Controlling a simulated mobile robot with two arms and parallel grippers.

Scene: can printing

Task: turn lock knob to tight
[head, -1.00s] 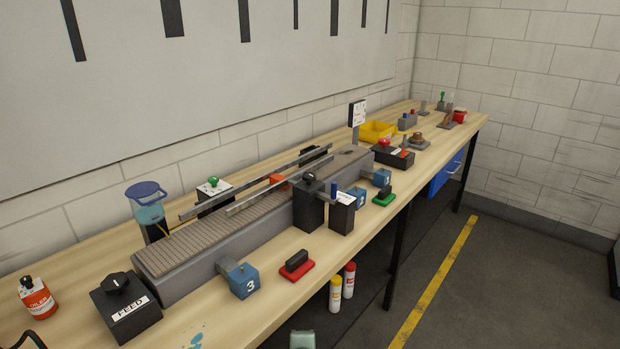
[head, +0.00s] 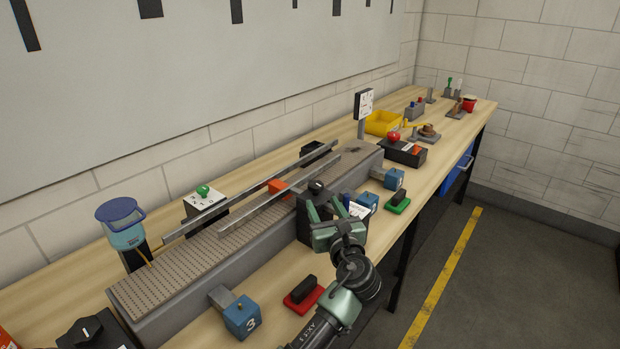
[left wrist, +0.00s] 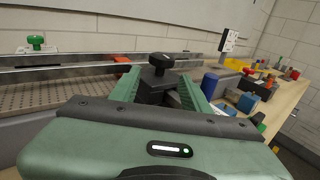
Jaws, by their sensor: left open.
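A black knob (head: 317,186) sits on top of a dark box at the front side of the conveyor; no lock or tight marking is readable. It also shows in the left wrist view (left wrist: 161,62), upright and centred ahead of the fingers. My left gripper (head: 327,212) is open and empty at the dark box, close to the knob. In the left wrist view its green fingers (left wrist: 160,80) stand on either side of the box and knob. Contact cannot be told. The gripper partly hides the box in the head view. My right gripper is not in view.
The conveyor (head: 190,262) with metal rails runs along the bench behind the box. A blue block marked 3 (head: 241,318) and a red-based black block (head: 303,294) stand nearer. A blue cylinder (left wrist: 209,83) is right of the fingers. A green-based block (head: 398,201) lies further right.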

